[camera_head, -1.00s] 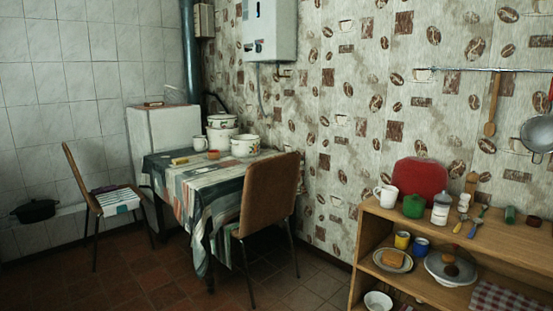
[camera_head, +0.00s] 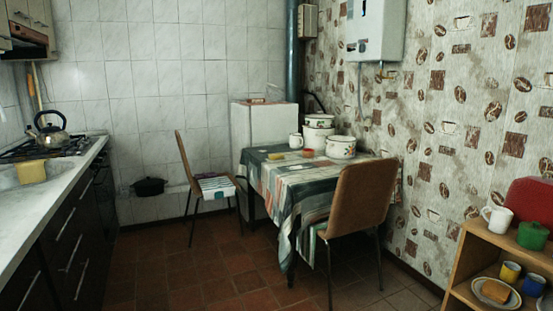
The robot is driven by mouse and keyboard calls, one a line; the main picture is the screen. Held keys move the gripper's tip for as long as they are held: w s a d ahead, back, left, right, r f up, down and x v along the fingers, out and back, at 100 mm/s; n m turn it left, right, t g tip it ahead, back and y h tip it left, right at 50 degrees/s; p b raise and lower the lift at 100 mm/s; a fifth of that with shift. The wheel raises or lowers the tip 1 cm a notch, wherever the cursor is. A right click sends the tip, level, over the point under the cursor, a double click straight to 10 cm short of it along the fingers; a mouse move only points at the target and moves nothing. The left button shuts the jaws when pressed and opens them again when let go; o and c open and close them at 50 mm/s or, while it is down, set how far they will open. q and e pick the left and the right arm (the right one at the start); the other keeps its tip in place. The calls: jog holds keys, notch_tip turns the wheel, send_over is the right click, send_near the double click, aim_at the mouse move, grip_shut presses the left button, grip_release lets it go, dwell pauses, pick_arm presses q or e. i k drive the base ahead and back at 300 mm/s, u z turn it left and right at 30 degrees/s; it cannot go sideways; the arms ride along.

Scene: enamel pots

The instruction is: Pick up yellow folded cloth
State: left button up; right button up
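A pale yellow thing that looks like the folded cloth (camera_head: 31,171) is on the left counter, by the edge of the sink, in front of the stove. It is small in the view, so its folds cannot be made out. A smaller yellow item (camera_head: 275,156) lies on the dining table at its far left; I cannot tell what it is. Neither of my grippers is in view.
The counter (camera_head: 62,190) runs along the left, with a kettle (camera_head: 50,134) on the stove. Two chairs stand at the dining table (camera_head: 300,178); the nearer is the brown chair (camera_head: 357,200). A wooden shelf (camera_head: 462,262) stands at right. The tiled floor (camera_head: 165,265) is clear at centre left.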

aim_at(278, 156)
jog(key=z, duration=0.2)
jog(key=i, duration=3.25)
jog(key=u, duration=1.8)
jog(key=i, duration=3.05)
jog(key=z, duration=3.05)
